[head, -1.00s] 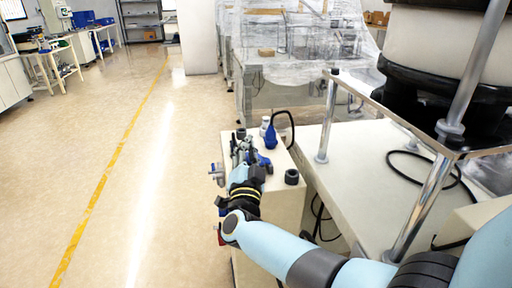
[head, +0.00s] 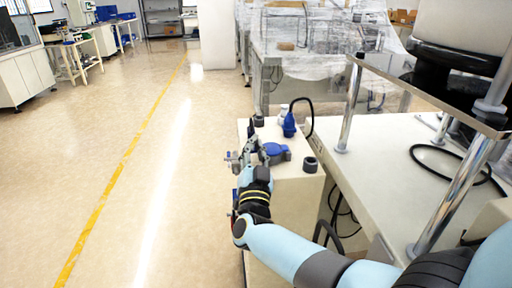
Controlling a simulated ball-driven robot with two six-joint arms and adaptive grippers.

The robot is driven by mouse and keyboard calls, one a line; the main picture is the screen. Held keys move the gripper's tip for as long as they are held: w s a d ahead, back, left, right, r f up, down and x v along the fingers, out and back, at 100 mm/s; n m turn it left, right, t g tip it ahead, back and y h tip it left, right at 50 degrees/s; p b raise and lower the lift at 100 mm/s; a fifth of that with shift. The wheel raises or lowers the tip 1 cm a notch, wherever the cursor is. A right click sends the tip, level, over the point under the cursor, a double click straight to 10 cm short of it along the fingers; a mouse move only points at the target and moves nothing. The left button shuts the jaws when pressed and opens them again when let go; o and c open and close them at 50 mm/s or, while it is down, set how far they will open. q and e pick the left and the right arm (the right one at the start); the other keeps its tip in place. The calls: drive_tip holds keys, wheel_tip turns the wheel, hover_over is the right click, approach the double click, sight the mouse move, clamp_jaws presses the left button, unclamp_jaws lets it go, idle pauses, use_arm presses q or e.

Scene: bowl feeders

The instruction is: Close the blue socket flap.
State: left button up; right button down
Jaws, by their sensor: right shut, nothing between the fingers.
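The blue socket flap (head: 277,151) shows as a round blue piece on top of the white cabinet (head: 299,189). I cannot tell how far open it stands. My right gripper (head: 250,138) is shut and empty, just left of the flap at the cabinet's left edge. It hides part of the socket, and I cannot tell whether it touches the flap. My left gripper is not in view.
A blue plug (head: 289,126) with a black cable stands behind the flap, beside a white piece. A bench with metal posts (head: 350,105) stands at right.

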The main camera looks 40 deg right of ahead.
idle(0.4)
wheel_tip(320, 180, up, 5)
drive_tip(key=p, duration=0.4)
drive_tip(key=d+f+b+v, duration=0.1)
drive_tip(key=v, duration=0.9)
drive_tip(key=shift+s+f, duration=0.2)
drive_tip(key=shift+s, duration=0.1)
